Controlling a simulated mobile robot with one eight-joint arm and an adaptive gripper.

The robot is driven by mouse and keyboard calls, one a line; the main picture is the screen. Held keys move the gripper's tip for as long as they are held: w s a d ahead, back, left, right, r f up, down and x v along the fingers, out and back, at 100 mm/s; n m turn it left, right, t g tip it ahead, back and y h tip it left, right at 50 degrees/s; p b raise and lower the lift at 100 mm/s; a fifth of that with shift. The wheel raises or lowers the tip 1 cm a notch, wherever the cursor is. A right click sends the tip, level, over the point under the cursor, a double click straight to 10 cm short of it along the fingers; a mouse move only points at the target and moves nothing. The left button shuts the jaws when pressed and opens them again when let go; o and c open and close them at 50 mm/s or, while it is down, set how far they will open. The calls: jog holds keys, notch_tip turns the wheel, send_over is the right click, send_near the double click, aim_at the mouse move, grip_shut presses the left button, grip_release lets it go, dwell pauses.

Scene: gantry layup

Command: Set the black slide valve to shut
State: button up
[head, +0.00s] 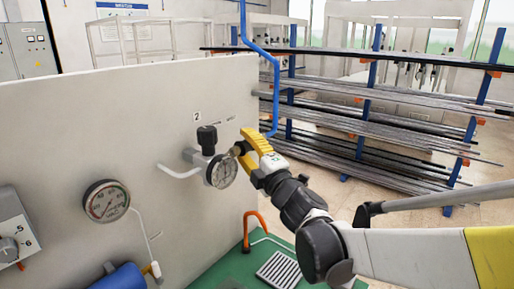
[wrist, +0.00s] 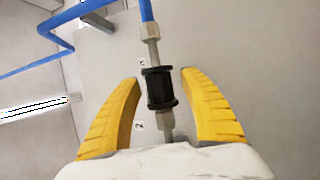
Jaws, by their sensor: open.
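The black slide valve (wrist: 159,88) shows in the wrist view as a black sleeve with raised rims at both ends, on metal fittings in line with a blue pipe. My gripper (wrist: 160,76) is open, with one yellow finger on each side of the sleeve. Gaps show between sleeve and fingers; I see no contact. In the head view my gripper (head: 243,146) is at the right part of the pale panel, just right of a small gauge. There the slide valve cannot be made out; the gripper appears to cover it.
A small gauge (head: 221,171) and a black knob (head: 206,137) are close left of my gripper on the panel (head: 110,120). The blue pipe (head: 275,90) runs down close by. A larger gauge (head: 106,201) is further left. An orange hooked pipe (head: 252,226) stands below.

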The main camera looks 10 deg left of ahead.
jog(key=shift+c, duration=0.3)
grip_shut()
